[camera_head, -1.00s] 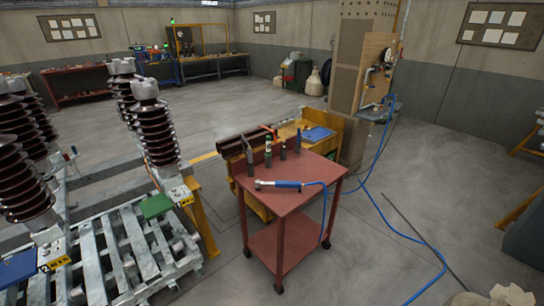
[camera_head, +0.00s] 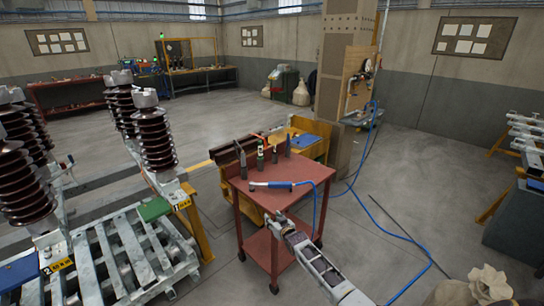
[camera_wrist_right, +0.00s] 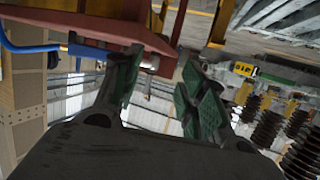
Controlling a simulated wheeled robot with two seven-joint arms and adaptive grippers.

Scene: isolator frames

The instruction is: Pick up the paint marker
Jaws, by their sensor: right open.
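Several slim upright items stand on the red cart (camera_head: 305,170), one of them with a green and white band (camera_head: 260,153). They are too small for me to tell which is the paint marker. My right gripper (camera_head: 279,223) is at the cart's front edge, nearer to me than the upright items and apart from them. In the right wrist view its two green-padded fingers (camera_wrist_right: 160,90) are spread with nothing held between them. The cart's red edge (camera_wrist_right: 100,32) crosses the top of that view. My left gripper is not in view.
A blue-handled tool (camera_head: 270,185) lies on the cart's front part, with a blue hose (camera_head: 385,232) running to the floor. Brown insulators (camera_head: 155,140) and a grey slatted pallet (camera_head: 125,255) stand at the left. A yellow bench (camera_head: 313,148) is behind the cart. Floor on the right is mostly clear.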

